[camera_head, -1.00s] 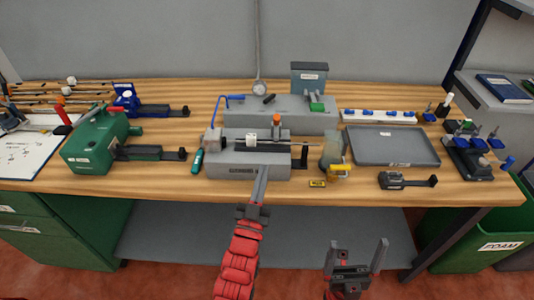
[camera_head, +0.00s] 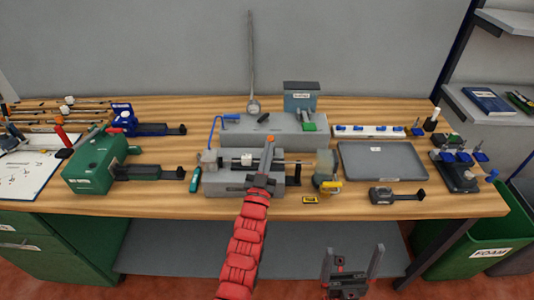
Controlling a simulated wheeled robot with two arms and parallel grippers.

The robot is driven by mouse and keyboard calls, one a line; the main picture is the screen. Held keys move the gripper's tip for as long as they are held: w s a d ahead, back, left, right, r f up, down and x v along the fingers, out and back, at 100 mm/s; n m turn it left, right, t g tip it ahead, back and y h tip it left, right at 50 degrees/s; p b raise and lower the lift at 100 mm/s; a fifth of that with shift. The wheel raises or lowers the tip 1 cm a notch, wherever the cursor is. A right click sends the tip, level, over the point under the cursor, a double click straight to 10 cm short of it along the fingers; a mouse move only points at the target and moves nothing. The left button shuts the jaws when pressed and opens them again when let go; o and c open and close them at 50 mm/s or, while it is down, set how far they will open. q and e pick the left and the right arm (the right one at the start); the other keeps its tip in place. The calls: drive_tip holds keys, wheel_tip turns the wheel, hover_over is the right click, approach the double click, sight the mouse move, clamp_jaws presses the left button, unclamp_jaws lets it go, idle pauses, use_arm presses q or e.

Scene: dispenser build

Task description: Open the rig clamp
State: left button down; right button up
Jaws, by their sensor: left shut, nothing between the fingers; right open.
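The rig (camera_head: 222,184) is a grey block fixture at the middle of the bench, with a thin rod lying across its top and a white collar (camera_head: 246,158) on the rod. The orange knob (camera_head: 270,138) of its clamp shows just beyond the fingertips of my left gripper (camera_head: 267,148). My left gripper is shut and empty, reaching over the rig from the front and hiding most of the clamp. I cannot tell whether it touches the knob. My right gripper (camera_head: 352,252) is open and empty, below the bench's front edge.
A grey dispenser base (camera_head: 255,124) stands behind the rig. A green machine (camera_head: 95,163) is at the left. A yellow-based container (camera_head: 327,182), a grey tray (camera_head: 382,160) and a small dark device (camera_head: 384,195) are at the right. The bench's front strip is mostly clear.

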use_arm(q)
drive_tip(key=shift+r, duration=0.1)
drive_tip(key=r+g, duration=0.1)
drive_tip(key=w+g, duration=0.1)
drive_tip(key=g, duration=0.1)
drive_tip(key=shift+w+r+n+y+p, duration=0.3)
drive_tip(key=shift+r+n+y+p, duration=0.05)
drive_tip(key=shift+r+n+y, duration=0.05)
drive_tip(key=w+r+g+b, duration=0.1)
drive_tip(key=w+g, duration=0.2)
drive_tip(key=w+r+n+g+b, duration=0.1)
drive_tip(key=w+g, duration=0.1)
drive_tip(key=shift+r+y+b, duration=0.3)
drive_tip(key=shift+r+y, duration=0.05)
drive_tip(key=shift+y, duration=0.05)
drive_tip(key=w+g+b, duration=0.2)
drive_tip(key=w+g, duration=0.1)
drive_tip(key=shift+w+r+n+g, duration=0.1)
drive_tip(key=shift+w+n+g, duration=0.1)
drive_tip(key=shift+n+g, duration=0.15)
